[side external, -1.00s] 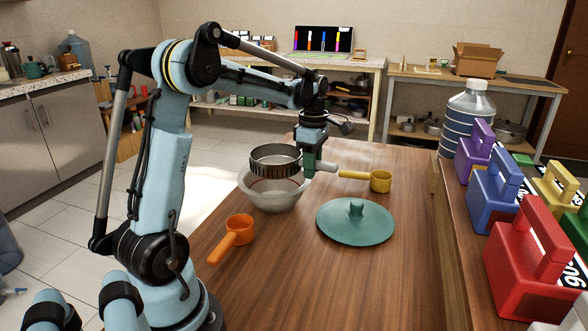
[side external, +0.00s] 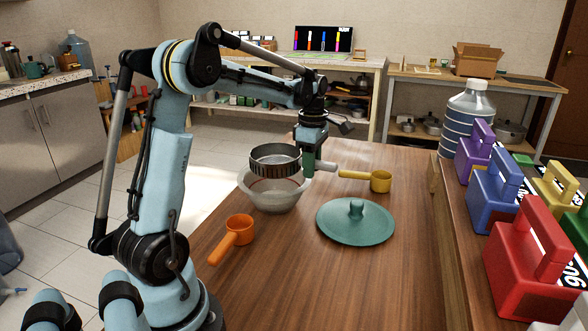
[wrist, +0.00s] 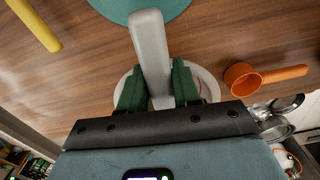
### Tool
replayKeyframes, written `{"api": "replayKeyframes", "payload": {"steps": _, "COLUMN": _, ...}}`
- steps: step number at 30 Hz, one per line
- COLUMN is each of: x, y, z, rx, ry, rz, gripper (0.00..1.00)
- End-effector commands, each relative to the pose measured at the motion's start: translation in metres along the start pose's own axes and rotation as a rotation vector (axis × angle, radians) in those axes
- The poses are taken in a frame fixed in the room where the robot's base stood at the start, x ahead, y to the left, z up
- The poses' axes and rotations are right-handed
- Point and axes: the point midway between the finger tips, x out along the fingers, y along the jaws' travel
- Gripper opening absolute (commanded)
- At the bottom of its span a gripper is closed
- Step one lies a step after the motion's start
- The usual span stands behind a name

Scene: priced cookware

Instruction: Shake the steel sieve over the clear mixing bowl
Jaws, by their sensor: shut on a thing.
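The steel sieve (side external: 275,156) is a round metal drum held level just above the clear mixing bowl (side external: 274,194). My gripper (side external: 308,166) is shut on the sieve's pale grey handle, which sticks out to the right of the jaws. In the wrist view the handle (wrist: 152,52) runs between the green fingers of my gripper (wrist: 159,88). The rim of the bowl (wrist: 207,84) shows behind the fingers there; the sieve's drum is hidden by my gripper. The bowl stands upright on the wooden table (side external: 300,270). I cannot tell whether anything is in the sieve.
A teal lid (side external: 355,222) lies right of the bowl. A yellow scoop (side external: 380,181) is behind it, and an orange scoop (side external: 239,229) stands in front of the bowl. Coloured boxes (side external: 520,265) line the right side. The table's front middle is clear.

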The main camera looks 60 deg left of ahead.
Motion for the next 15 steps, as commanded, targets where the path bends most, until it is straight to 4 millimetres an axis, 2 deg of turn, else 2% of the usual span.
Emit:
{"api": "replayKeyframes", "payload": {"steps": 9, "x": 0.0, "y": -0.001, "z": 0.001, "rx": -0.002, "ry": 0.0, "rz": 0.0, "gripper": 0.0}}
{"api": "replayKeyframes", "payload": {"steps": 15, "x": 0.0, "y": 0.01, "z": -0.013, "rx": -0.005, "ry": 0.0, "rz": 0.0, "gripper": 0.0}}
